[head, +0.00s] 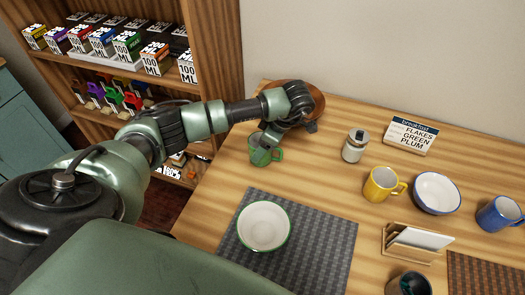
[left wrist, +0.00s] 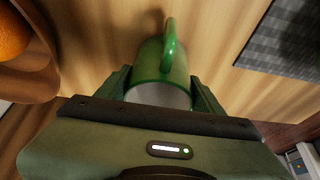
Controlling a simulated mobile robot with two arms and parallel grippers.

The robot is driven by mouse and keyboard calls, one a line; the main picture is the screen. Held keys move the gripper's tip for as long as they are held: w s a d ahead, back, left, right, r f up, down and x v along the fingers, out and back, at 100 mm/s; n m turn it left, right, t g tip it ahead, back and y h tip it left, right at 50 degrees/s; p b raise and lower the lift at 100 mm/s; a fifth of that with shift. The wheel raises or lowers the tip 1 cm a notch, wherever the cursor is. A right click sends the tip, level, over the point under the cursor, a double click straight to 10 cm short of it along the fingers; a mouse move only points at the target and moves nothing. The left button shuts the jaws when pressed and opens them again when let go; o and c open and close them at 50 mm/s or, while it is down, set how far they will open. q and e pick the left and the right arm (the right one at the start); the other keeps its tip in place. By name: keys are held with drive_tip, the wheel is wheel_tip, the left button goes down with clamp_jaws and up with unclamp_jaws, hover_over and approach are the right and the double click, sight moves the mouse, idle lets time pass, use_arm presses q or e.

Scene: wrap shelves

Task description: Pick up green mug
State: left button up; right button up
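The green mug (head: 262,153) stands near the left side of the wooden table, upright as far as I can see, with its handle toward the right in the head view. My left gripper (head: 268,138) is at the mug, coming from above and partly hiding its top. In the left wrist view the mug (left wrist: 162,72) sits between the two fingers of my left gripper (left wrist: 160,88), one on each side, with almost no gap. I cannot tell whether they press on it or whether it is off the table. My right gripper is not in view.
A brown bowl (head: 313,98) with orange fruit (left wrist: 14,36) is close behind my left gripper. A white bowl (head: 264,227) is on a grey placemat (head: 325,235) in front. A jar (head: 355,146), yellow mug (head: 380,184) and menu sign (head: 410,136) stand to the right.

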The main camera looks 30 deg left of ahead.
use_arm(q)
drive_tip(key=c, duration=0.5)
drive_tip(key=shift+c, duration=0.2)
